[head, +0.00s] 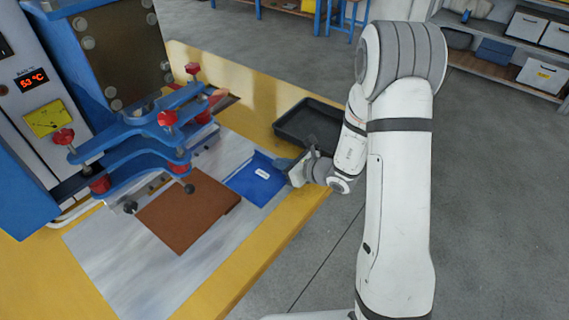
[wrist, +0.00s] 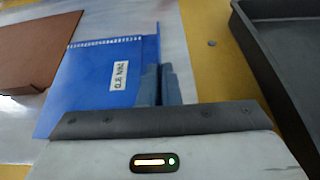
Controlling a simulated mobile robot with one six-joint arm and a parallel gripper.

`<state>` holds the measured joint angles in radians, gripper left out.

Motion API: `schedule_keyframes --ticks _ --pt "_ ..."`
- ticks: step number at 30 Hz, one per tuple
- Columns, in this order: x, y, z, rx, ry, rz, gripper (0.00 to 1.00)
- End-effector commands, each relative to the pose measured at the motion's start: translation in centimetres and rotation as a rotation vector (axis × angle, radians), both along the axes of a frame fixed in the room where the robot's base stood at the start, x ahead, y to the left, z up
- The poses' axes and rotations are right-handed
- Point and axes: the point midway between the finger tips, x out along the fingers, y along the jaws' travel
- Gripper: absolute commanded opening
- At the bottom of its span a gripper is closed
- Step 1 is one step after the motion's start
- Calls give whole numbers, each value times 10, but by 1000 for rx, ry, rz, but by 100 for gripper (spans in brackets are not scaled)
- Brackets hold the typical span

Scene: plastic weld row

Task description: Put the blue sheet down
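The blue sheet (head: 257,181) is a flat blue piece with a small white label, over the right part of the metal plate in the head view. It also shows in the wrist view (wrist: 95,80), reaching out from my gripper. My gripper (wrist: 160,85) has its two grey-blue fingers close together at the right edge of the sheet. In the head view my gripper (head: 291,171) is at the same edge. The fingers look shut on the sheet's edge. Whether the sheet touches the plate underneath, I cannot tell.
A brown sheet (head: 187,212) lies left of the blue one on the metal plate (head: 140,265). A blue clamp frame (head: 140,140) with red knobs stands behind. A black tray (head: 309,126) sits at the right on the yellow table (head: 262,245). A display reads 53 °C.

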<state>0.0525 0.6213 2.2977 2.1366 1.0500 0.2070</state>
Motion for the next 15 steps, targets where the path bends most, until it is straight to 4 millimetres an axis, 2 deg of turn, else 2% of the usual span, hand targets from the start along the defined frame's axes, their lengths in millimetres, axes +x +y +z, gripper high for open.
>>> schedule_keyframes --ticks 3,4,11,15 --pt "0 0 -4 0 0 0 0" --pt "0 0 -3 0 0 0 6" --pt "0 0 -2 -1 1 1 25" --pt "0 1 -2 -1 1 1 25"
